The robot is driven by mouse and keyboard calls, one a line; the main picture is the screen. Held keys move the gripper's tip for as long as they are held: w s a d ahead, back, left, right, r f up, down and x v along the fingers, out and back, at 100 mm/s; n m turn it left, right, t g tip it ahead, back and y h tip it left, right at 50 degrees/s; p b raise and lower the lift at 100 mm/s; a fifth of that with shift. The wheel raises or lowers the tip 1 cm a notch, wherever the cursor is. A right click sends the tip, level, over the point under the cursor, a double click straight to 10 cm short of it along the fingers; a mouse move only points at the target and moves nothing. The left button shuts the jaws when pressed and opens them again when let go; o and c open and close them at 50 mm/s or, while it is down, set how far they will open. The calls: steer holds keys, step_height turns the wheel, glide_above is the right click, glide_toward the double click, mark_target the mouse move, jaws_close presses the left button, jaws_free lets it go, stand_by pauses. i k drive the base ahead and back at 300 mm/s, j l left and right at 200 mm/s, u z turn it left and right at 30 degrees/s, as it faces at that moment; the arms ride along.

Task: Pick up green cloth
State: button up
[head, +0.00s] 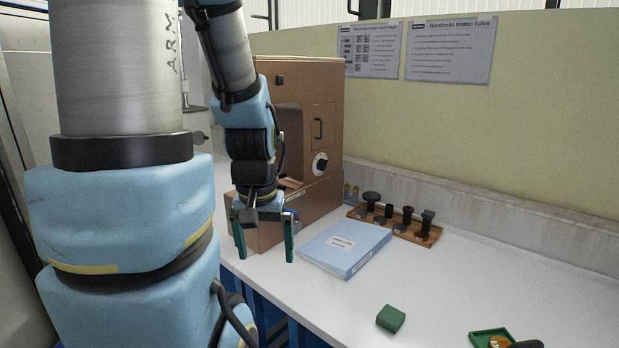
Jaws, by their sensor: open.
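The green cloth (391,319) is a small folded block lying on the white bench top near its front, right of centre in the head view. My gripper (265,254) hangs pointing down in front of the brown tester, left of the blue binder. Its two green fingers are spread apart with nothing between them. The gripper is to the left of the cloth and farther back, well apart from it.
A light blue binder (345,246) lies between gripper and cloth. Behind it, a wooden tray (436,235) holds several black parts. The brown tester (328,140) stands behind my gripper. A green box (479,338) is cut off at bottom right. White bench top (480,270) is clear around the cloth.

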mark_target(389, 319)
steer(key=z, duration=1.5)
steer(key=u, duration=1.2)
steer(key=k+l+u, duration=0.15)
steer(key=u, duration=0.3)
steer(key=k+u, duration=0.6)
steer(key=u, duration=0.35)
steer(key=k+j, duration=0.15)
steer(key=k, duration=0.15)
